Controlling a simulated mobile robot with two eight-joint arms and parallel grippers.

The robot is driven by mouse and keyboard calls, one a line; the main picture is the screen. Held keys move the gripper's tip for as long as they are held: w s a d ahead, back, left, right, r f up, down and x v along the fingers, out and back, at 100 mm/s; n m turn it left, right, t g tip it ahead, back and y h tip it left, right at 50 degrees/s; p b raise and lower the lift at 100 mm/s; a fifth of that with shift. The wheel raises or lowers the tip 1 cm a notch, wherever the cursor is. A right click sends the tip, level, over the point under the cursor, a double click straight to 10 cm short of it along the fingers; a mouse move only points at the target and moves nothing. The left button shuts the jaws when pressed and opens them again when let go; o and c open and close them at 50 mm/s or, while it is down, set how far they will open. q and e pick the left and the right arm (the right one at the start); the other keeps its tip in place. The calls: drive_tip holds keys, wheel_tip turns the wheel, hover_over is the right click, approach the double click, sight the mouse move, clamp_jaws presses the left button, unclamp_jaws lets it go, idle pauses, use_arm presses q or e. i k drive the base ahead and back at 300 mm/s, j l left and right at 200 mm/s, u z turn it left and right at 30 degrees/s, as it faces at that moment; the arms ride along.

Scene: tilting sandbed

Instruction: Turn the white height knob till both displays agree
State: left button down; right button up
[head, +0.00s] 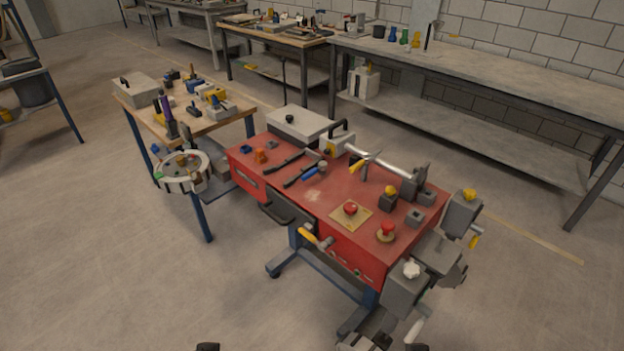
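A small white lobed knob (411,270) sits on top of a grey box (404,293) at the front right corner of the red workbench (312,196). I cannot make out any lit display or reading from here. Only small dark tips of my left gripper (207,347) and my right gripper (416,347) seem to show at the bottom edge. Both are well apart from the knob, and their opening cannot be judged.
The bench carries red mushroom buttons (350,208), tools and a metal bar (380,162). A grey unit with a yellow knob (469,195) stands at its right end. Floor in front is clear.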

sight(411, 270)
drive_tip(key=k+l, duration=0.1)
drive_tip(key=l, duration=0.25)
drive_tip(key=k+l, duration=0.15)
drive_tip(key=l, duration=0.25)
drive_tip(key=k+l, duration=0.1)
drive_tip(key=l, duration=0.25)
drive_tip(key=k+l, duration=0.1)
drive_tip(key=l, duration=0.3)
drive_tip(key=k+l, duration=0.15)
drive_tip(key=l, duration=0.2)
drive_tip(key=k+l, duration=0.1)
drive_tip(key=l, duration=0.3)
drive_tip(key=k+l, duration=0.1)
drive_tip(key=l, duration=0.25)
drive_tip(key=k+l, duration=0.15)
drive_tip(key=l, duration=0.2)
